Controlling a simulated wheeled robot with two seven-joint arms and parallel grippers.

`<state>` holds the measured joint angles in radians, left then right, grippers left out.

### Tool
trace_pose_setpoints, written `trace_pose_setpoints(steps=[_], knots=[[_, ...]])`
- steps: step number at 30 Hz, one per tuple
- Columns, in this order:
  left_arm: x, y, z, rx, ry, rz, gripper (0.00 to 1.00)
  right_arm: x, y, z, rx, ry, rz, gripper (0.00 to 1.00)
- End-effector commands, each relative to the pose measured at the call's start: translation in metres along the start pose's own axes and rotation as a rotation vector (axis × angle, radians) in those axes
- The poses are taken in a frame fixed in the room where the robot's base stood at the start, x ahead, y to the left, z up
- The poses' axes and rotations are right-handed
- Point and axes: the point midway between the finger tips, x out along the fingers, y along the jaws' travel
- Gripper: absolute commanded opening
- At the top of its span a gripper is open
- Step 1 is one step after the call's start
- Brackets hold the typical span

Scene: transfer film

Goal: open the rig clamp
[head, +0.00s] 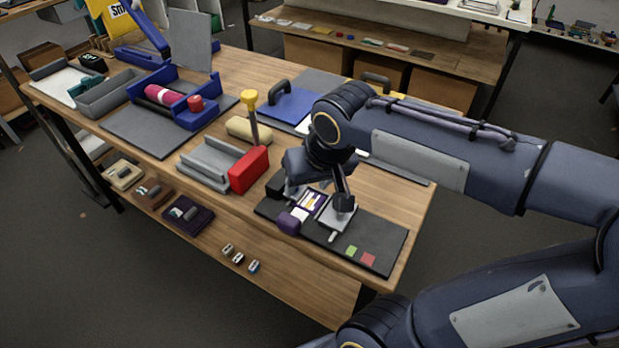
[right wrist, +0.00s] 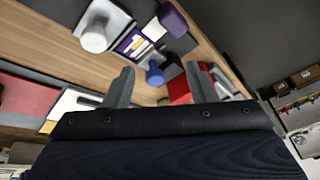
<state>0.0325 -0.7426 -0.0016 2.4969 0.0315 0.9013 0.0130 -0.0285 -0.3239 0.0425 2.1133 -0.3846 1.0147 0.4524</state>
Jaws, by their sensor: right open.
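A flat dark rig board (head: 375,246) lies at the table's front right edge. On it are a purple and white card (head: 312,200), a purple block (head: 291,221) and grey clamp-like parts (head: 336,214). I cannot tell for certain which part is the clamp. My right gripper (head: 318,190) hangs over this board, partly hiding it. In the right wrist view, my right gripper's fingers (right wrist: 160,86) are apart, with a blue knob (right wrist: 155,75) showing between them. The card (right wrist: 133,43) and a pale round knob (right wrist: 95,36) lie beyond. I see no contact. My left gripper is out of view.
A red block (head: 249,170) and grey channel (head: 209,162) stand left of the board, with a yellow-topped post (head: 251,112) behind. A blue holder (head: 171,102) with a pink roll is farther left. A blue handled plate (head: 292,103) lies behind.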

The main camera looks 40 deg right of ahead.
Motion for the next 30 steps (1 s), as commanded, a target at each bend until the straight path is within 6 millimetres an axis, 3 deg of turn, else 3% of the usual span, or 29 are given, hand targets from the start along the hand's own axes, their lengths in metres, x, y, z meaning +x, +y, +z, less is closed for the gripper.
trace_pose_setpoints(steps=[1, 3, 7, 21, 30], knots=[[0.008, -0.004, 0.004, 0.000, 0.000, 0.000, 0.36, 0.012, 0.000, -0.018, 0.009, 0.003, 0.045, 0.52], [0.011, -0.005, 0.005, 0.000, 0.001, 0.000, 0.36, 0.017, 0.001, -0.038, 0.031, 0.018, 0.097, 0.52], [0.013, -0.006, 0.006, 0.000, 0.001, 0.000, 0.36, 0.024, 0.002, -0.059, 0.058, 0.039, 0.149, 0.52], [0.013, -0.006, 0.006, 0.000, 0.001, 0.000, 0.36, 0.087, 0.013, -0.064, 0.063, 0.041, 0.157, 0.52], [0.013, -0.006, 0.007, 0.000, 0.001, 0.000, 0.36, 0.098, 0.014, -0.065, 0.063, 0.043, 0.155, 0.52]])
